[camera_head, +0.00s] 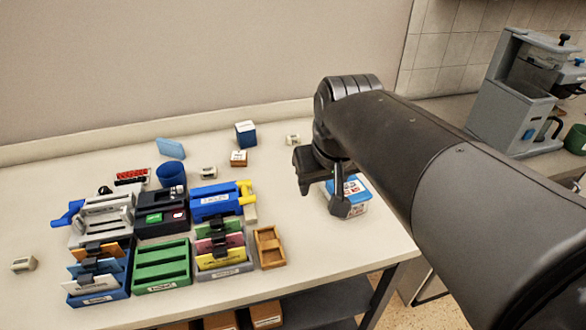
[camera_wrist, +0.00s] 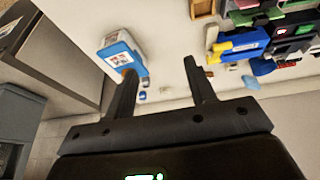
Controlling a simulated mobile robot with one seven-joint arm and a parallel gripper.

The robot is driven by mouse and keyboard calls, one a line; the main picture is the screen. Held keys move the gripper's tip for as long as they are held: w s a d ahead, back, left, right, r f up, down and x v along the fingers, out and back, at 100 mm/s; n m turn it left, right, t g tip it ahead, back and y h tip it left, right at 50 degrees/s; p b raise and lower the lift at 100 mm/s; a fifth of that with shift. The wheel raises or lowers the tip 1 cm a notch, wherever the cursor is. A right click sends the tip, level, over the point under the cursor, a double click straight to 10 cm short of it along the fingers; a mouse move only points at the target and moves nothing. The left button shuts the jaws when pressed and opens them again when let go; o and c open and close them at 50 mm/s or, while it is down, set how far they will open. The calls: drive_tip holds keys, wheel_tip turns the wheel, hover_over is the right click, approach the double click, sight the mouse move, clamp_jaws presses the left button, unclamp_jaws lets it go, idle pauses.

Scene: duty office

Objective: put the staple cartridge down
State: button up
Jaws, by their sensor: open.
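My gripper (camera_head: 322,198) is open over the right part of the table, and nothing shows between its fingers in the wrist view (camera_wrist: 160,72). A blue and white box (camera_head: 356,188) with a printed label stands right beside and partly behind the fingers. In the wrist view the box (camera_wrist: 121,52) is next to the left finger; I cannot tell whether they touch. Small beige blocks lie on the table, one at the back (camera_head: 293,139), one near the blue cup (camera_head: 207,172) and one at the far left (camera_head: 24,264). I cannot tell which thing is the staple cartridge.
A blue stapler-like tool (camera_head: 212,203), a green tray (camera_head: 162,266), file holders and a wooden tray (camera_head: 270,248) crowd the left and middle. A blue cup (camera_head: 171,174) stands behind them. A coffee machine (camera_head: 520,95) is at right. The table's front right is clear.

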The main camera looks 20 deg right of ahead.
drive_tip(key=s+a+f+t, duration=0.1)
drive_tip(key=s+a+f, duration=0.1)
drive_tip(key=s, duration=0.4)
drive_tip(key=shift+a+f, duration=0.25)
drive_tip(key=shift+f, duration=0.3)
drive_tip(key=shift+o, duration=0.5)
